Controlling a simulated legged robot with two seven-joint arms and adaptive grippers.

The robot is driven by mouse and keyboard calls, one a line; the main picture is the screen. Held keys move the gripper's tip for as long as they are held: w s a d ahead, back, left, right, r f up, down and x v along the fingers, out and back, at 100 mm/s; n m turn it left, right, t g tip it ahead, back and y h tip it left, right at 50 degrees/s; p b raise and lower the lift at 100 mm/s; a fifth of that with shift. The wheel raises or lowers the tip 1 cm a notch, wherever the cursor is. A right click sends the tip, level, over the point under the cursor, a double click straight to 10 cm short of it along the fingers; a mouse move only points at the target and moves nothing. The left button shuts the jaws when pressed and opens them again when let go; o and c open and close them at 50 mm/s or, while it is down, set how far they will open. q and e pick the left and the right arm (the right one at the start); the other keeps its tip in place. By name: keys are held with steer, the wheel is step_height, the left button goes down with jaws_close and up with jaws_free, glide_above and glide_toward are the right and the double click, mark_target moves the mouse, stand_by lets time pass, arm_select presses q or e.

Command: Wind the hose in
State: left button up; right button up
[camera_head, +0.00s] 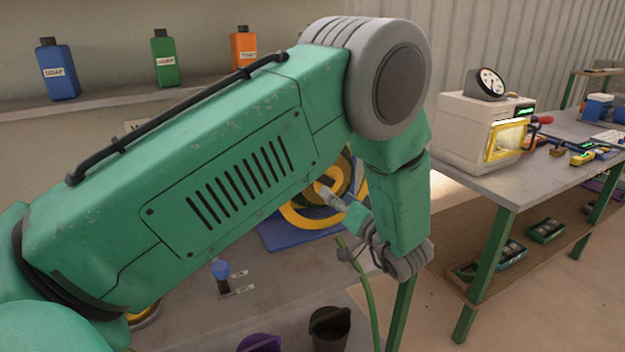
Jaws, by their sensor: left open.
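A hose reel with a yellow ring (298,218) stands on a blue base (283,238) on the bench, largely hidden behind my left arm. A green hose (367,295) runs down from the reel's side past the bench's front edge and out of the bottom of the picture. My left gripper (328,196) is in front of the reel, its fingers overlapping the ring in the picture. It is open; I cannot tell whether it touches the reel. My right gripper does not show.
Labelled bottles (165,58) line the shelf behind. A second table (480,180) at right carries a white machine (480,125) and tools. The floor at lower right is clear.

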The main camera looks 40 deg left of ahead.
mark_target(323, 176)
arm_select(q)
steer(key=w+a+n, duration=0.1)
steer(key=a, duration=0.3)
steer(key=w+a+n, duration=0.1)
steer(key=w+a, duration=0.1)
steer(key=a, duration=0.2)
steer(key=w+a+n+p, duration=0.1)
steer(key=a, duration=0.4)
steer(key=shift+w+n, duration=0.2)
steer(key=shift+n, duration=0.2)
steer(key=shift+w+a, duration=0.1)
steer(key=shift+a, duration=0.3)
steer(key=shift+d, duration=0.15)
jaws_close()
